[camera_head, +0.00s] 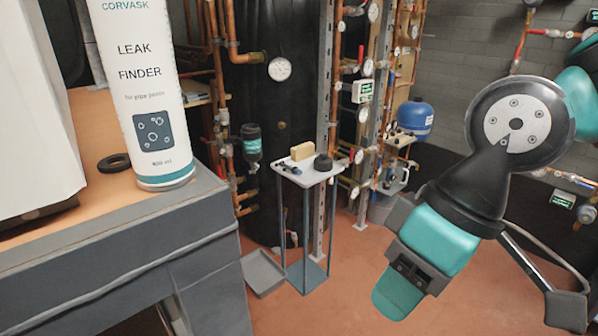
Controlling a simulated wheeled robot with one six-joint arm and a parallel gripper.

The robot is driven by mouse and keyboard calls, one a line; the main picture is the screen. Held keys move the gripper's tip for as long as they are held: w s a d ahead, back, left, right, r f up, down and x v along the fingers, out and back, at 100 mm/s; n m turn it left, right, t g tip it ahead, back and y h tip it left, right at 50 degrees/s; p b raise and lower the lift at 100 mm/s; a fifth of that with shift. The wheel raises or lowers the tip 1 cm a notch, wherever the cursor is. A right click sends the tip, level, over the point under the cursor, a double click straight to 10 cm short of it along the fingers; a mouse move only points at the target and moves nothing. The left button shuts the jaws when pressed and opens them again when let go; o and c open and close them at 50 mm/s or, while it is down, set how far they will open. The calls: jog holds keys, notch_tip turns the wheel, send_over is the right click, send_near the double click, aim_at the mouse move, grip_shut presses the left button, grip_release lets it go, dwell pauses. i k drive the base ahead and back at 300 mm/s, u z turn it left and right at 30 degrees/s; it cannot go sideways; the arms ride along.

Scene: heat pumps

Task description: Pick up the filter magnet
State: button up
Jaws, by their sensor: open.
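I cannot tell for sure which thing is the filter magnet. A small white-topped stand (318,178) in the middle of the view bears a tan block (301,151), a dark round piece (323,163) and small dark items (290,168) at its left edge. A dark canister with a teal band (251,145) is on the pipes left of the stand. My gripper (408,280), black and teal, hangs at the lower right, in front of and right of the stand. It is open, with nothing seen in it, and touches none of these things.
A workbench (120,245) fills the lower left, with a tall leak finder can (145,95) and a black ring (114,163) on it. A grey tray (263,272) lies on the floor by the stand. Pipes with gauges and a blue tank (414,117) stand behind. Floor right of the stand is clear.

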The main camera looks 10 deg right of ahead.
aim_at(294, 170)
jog(key=u, duration=0.05)
jog(key=k, duration=0.3)
jog(key=z, duration=0.5)
jog(key=i, duration=1.25)
jog(key=u, duration=0.3)
jog(key=i, duration=1.45)
jog(key=u, duration=0.6)
